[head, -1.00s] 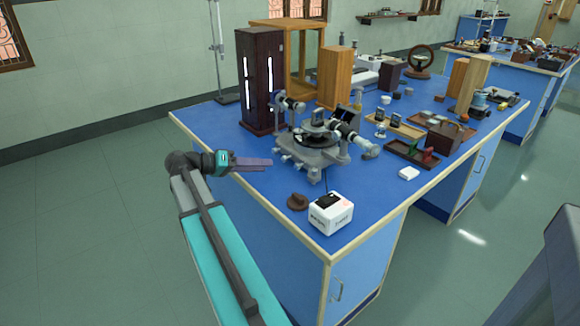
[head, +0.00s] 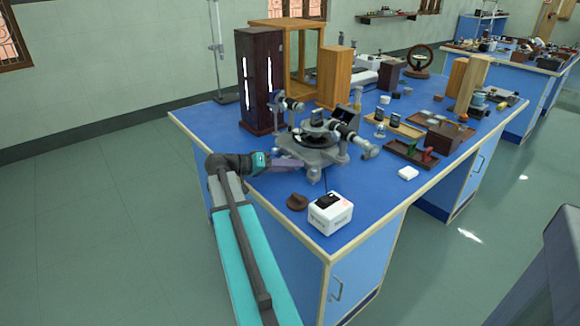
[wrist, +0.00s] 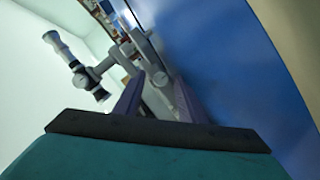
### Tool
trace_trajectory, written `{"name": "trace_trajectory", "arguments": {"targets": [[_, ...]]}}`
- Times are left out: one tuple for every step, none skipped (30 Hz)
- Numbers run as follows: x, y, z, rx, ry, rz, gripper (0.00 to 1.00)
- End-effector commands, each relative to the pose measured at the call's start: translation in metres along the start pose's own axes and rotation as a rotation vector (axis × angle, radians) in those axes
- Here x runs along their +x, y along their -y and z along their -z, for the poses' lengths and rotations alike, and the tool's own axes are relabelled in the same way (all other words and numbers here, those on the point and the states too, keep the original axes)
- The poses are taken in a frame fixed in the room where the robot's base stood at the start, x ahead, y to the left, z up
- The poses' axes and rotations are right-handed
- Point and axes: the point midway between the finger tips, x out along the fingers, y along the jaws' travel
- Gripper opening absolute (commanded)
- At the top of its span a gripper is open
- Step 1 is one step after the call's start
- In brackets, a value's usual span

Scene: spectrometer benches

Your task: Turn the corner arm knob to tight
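The grey spectrometer (head: 318,148) stands on the blue bench with its telescope tubes and round table on top. My gripper (head: 294,165) is beside the near left part of its base in the head view. In the wrist view my gripper's purple fingers (wrist: 158,92) are apart, with a gap between them. A small grey rounded end (wrist: 160,79) of the spectrometer shows between or just beyond the fingertips; I cannot tell if it is the corner arm knob or if they touch it. The knob is too small to make out in the head view.
A tall dark wooden case (head: 258,85) stands behind the spectrometer. Trays and several small parts fill the right side. The floor at left is clear.

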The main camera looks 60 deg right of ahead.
Motion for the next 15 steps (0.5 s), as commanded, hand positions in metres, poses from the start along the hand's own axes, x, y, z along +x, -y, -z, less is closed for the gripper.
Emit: {"name": "trace_trajectory", "arguments": {"targets": [[0.0004, 0.0001, 0.0, 0.0, 0.0, 0.0, 0.37], [0.0004, 0.0002, 0.0, 0.0, 0.0, 0.0, 0.37], [0.0003, 0.0002, 0.0, 0.0, 0.0, 0.0, 0.37], [0.0002, 0.0002, 0.0, 0.0, 0.0, 0.0, 0.37], [0.0001, 0.0003, 0.0, 0.0, -0.001, 0.001, 0.37], [0.0, 0.0003, 0.0, 0.0, -0.001, 0.001, 0.37], [-0.0001, 0.0003, 0.0, 0.0, -0.001, 0.001, 0.37], [-0.0001, 0.0004, 0.0, 0.0, -0.001, 0.001, 0.32], [-0.0002, 0.0004, 0.0, 0.0, -0.001, 0.001, 0.25], [-0.0003, 0.0004, 0.0, 0.0, -0.001, 0.001, 0.2], [-0.0003, 0.0004, 0.0, 0.0, -0.001, 0.001, 0.15], [-0.0004, 0.0004, 0.0, 0.0, -0.001, 0.001, 0.08], [-0.0005, 0.0004, 0.0, 0.0, -0.001, 0.001, 0.03], [-0.0005, 0.0004, 0.0001, 0.0, -0.001, 0.001, 0.0], [-0.0006, 0.0003, 0.0, 0.0, -0.001, 0.001, 0.0]]}}
